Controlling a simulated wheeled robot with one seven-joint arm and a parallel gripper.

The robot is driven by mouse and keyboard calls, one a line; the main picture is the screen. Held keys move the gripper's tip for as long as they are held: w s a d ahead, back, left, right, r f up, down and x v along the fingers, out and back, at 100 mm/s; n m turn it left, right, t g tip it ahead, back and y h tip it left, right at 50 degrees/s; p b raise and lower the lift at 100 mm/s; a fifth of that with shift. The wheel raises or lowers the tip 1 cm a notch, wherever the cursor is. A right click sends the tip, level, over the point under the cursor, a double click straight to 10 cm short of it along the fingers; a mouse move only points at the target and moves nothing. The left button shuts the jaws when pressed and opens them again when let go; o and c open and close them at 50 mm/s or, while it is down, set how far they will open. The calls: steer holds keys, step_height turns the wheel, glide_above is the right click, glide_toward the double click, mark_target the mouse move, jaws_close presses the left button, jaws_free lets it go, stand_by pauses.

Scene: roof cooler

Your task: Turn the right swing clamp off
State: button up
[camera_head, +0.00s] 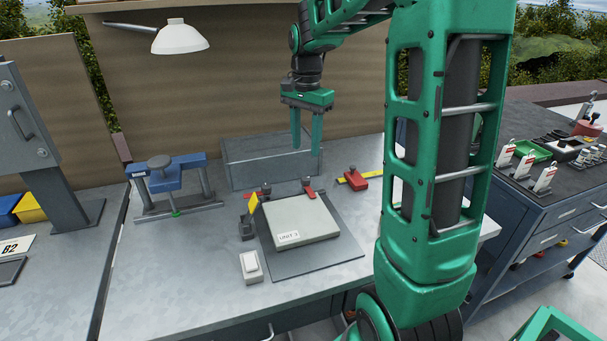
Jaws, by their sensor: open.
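A grey square unit (301,222) with a white label lies on a dark base plate (340,252) on the bench. A small clamp with a red arm (309,190) stands at the unit's back right edge; it looks like the right swing clamp. Another clamp with a yellow arm (253,202) stands at the unit's left edge. The contact of either arm with the unit is too small to tell. My gripper (306,147) points down with its two green fingers apart and empty. It appears above and behind the red-armed clamp, in front of a grey box.
The grey open box (250,172) stands behind the unit. A red tool with a yellow strip (355,178) lies to the right. A small white switch box (250,267) sits in front. A blue vise-like fixture (178,178) is at left. My green arm hides the bench's right part.

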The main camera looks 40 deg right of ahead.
mark_target(305, 178)
step_height(305, 178, down, 10)
steer(key=shift+f, duration=0.15)
stand_by(0.3)
steer(key=shift+c, duration=0.6)
jaws_close()
